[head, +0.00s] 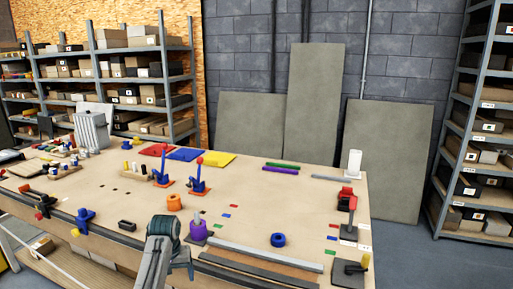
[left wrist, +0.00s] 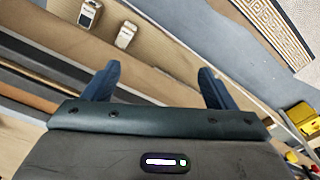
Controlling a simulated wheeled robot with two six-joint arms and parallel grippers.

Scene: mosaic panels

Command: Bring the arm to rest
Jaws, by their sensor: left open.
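My left arm comes in at the bottom of the head view, in front of the workbench (head: 255,205). My right gripper is in neither view.
A long grey bar (head: 265,252) lies along the front edge. Shelves (head: 480,150) stand at the right.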

